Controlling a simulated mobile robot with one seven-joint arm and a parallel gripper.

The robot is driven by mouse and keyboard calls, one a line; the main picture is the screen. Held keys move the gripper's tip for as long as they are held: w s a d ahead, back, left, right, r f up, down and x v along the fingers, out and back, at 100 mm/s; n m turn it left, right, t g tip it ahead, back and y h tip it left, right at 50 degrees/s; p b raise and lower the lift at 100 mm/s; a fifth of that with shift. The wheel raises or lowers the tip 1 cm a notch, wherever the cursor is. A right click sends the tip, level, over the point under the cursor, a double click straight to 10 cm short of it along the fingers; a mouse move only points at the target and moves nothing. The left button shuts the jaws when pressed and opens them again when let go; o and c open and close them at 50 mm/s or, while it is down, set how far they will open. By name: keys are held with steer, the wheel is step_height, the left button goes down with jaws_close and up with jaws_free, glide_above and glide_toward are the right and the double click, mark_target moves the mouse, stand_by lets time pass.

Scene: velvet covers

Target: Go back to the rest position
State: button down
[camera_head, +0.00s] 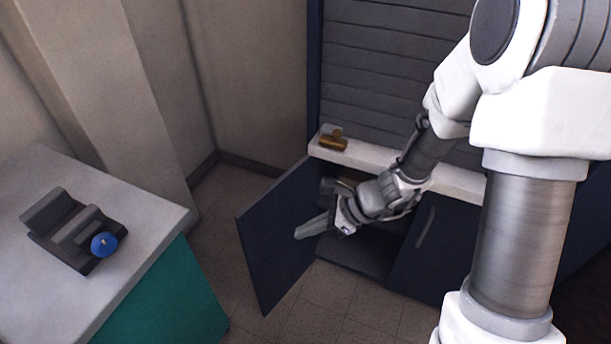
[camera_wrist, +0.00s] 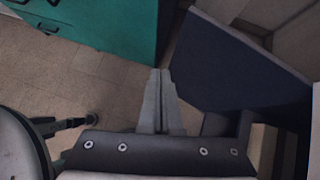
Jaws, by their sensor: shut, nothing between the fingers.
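My gripper (camera_head: 312,228) is shut and empty. In the head view it is in front of the open cabinet, with its fingers pointing left across the open dark blue door (camera_head: 277,238). In the wrist view the closed fingers (camera_wrist: 158,76) point up over the tiled floor, left of the blue door (camera_wrist: 228,66). I cannot tell whether the fingers touch the door. The cabinet interior (camera_head: 362,246) is dark and partly hidden by my arm.
A grey counter (camera_head: 150,215) with a teal front stands at left, bearing a dark device with a blue knob (camera_head: 104,244). A brass-coloured object (camera_head: 333,140) sits on the white cabinet ledge (camera_head: 455,180). The right cabinet door (camera_head: 432,262) is shut. Tiled floor (camera_head: 225,190) separates counter and cabinet.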

steer(key=s+d+r+n+t+h, duration=0.2)
steer(key=s+d+r+n+h, duration=0.3)
steer(key=d+r+n, duration=0.5)
steer(key=s+d+r+n+t+h, duration=0.35)
steer(key=s+d+r+n, duration=0.3)
steer(key=r+n, duration=0.4)
step_height(320, 180, up, 16)
steer(key=m+p, duration=0.1)
steer(key=p, duration=1.3)
steer(key=shift+s+d+g, duration=0.3)
steer(key=shift+s+g, duration=0.05)
steer(key=shift+s, duration=0.1)
steer(key=shift+m+h, duration=0.25)
